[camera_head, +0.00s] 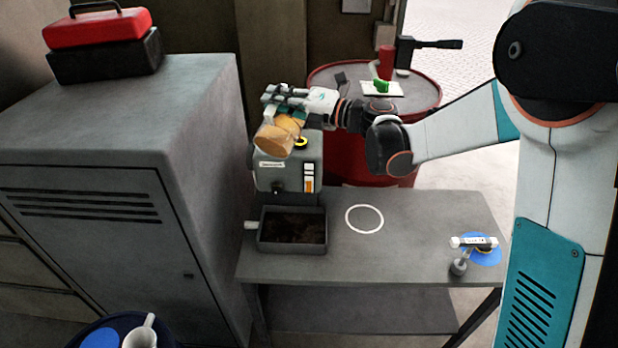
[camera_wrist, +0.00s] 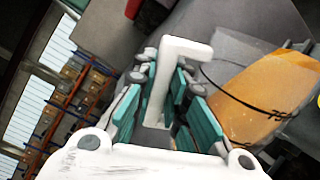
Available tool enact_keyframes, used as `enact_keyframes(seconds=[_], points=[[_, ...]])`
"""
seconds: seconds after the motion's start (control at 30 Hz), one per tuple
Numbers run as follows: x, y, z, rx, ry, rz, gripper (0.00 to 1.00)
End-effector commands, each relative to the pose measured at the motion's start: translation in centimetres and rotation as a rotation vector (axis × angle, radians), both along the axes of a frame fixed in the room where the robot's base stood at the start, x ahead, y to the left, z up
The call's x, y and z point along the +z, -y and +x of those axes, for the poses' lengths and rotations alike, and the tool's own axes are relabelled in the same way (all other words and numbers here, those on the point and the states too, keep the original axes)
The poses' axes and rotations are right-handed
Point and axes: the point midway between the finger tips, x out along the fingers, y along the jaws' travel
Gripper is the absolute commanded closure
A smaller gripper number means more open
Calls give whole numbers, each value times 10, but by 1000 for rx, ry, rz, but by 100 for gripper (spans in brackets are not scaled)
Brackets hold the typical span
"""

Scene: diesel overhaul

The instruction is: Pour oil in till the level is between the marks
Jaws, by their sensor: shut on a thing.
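My gripper (camera_head: 284,100) is shut on the handle of a clear oil jug (camera_head: 276,136) holding amber oil. The jug is tilted just above the grey engine housing (camera_head: 271,177), beside the yellow-ringed filler opening (camera_head: 301,142). I cannot tell whether oil is flowing. A sight gauge (camera_head: 309,178) on the housing's front shows orange in its lower part and white above; the marks are too small to read. In the wrist view, the jug's white handle (camera_wrist: 184,49) stands between the teal fingers (camera_wrist: 165,100), with the amber jug body (camera_wrist: 265,95) to the right.
A dark drain tray (camera_head: 292,248) sits in front of the housing on the grey bench (camera_head: 400,262). A white ring marks clear bench space. A grey cabinet (camera_head: 90,235) stands left; a red drum (camera_head: 425,103) with several items on top stands behind.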

Motion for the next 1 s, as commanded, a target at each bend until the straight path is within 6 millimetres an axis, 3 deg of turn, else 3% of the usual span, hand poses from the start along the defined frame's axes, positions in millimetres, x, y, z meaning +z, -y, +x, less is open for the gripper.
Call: enact_keyframes(seconds=[1.0], points=[[6, 2, 5, 0, -44, 21, 100]])
